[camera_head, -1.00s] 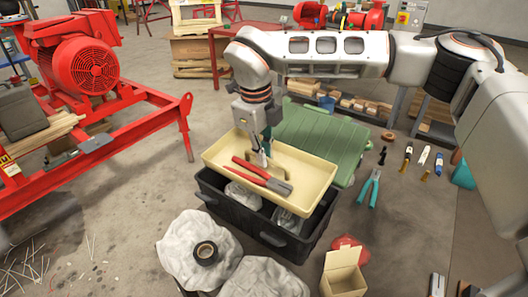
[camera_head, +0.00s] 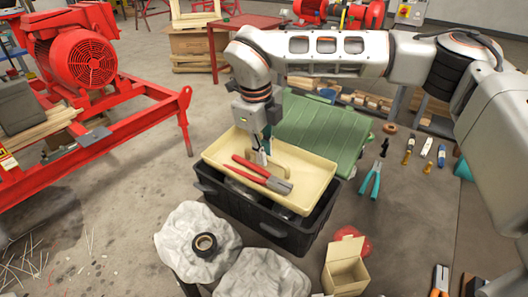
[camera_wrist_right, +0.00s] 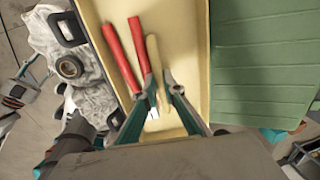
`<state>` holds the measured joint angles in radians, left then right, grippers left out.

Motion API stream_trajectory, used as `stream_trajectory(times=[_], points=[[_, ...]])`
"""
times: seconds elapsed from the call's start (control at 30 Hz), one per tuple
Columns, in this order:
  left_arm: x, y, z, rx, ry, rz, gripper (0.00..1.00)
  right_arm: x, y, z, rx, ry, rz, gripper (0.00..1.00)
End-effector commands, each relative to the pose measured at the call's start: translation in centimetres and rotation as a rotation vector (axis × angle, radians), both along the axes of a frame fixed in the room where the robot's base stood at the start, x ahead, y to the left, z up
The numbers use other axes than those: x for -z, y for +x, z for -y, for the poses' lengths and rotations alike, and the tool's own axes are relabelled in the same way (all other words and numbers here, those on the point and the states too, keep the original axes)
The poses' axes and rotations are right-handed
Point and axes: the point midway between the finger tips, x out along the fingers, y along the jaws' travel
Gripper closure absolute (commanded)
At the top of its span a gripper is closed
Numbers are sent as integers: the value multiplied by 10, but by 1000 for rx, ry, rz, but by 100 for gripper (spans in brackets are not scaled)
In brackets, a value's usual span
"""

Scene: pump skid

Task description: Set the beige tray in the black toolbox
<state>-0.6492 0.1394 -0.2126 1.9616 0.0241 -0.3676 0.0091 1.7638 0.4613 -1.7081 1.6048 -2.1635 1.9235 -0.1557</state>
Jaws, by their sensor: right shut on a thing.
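The beige tray (camera_head: 222,150) is over the opening of the black toolbox (camera_head: 279,232), close above its rim or partly inside it; I cannot tell whether it rests there. Red-handled pliers (camera_head: 262,174) lie in the tray. My right gripper (camera_head: 262,152) is shut on the tray's middle handle (camera_head: 287,162). In the right wrist view the gripper (camera_wrist_right: 160,82) has its fingers on either side of the handle (camera_wrist_right: 154,58), beside the pliers' red handles (camera_wrist_right: 113,55). The tray hides most of the toolbox's inside. My left gripper is not in view.
A green lid (camera_head: 322,130) lies behind the toolbox. Grey cloth-covered stools (camera_head: 190,230) stand in front, one with a roll of black tape (camera_head: 204,244). A small open carton (camera_head: 345,268) and teal-handled pliers (camera_head: 371,180) are to the right. A red motor skid (camera_head: 85,60) stands at left.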

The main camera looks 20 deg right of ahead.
Motion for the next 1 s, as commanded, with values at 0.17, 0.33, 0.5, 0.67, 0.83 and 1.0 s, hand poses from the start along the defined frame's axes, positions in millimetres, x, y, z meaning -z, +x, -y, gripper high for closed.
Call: stream_trajectory(times=[0.17,0.33,0.5,0.67,0.83,1.0], points=[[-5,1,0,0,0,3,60,-2,1,0,1,29,-20,100],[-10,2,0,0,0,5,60,-2,1,0,3,63,-48,100],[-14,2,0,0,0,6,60,-2,0,0,2,92,-71,100],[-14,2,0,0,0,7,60,-1,0,0,2,102,-79,100],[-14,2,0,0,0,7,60,-1,0,0,2,102,-78,100],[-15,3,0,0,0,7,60,-1,0,0,2,102,-78,100]])
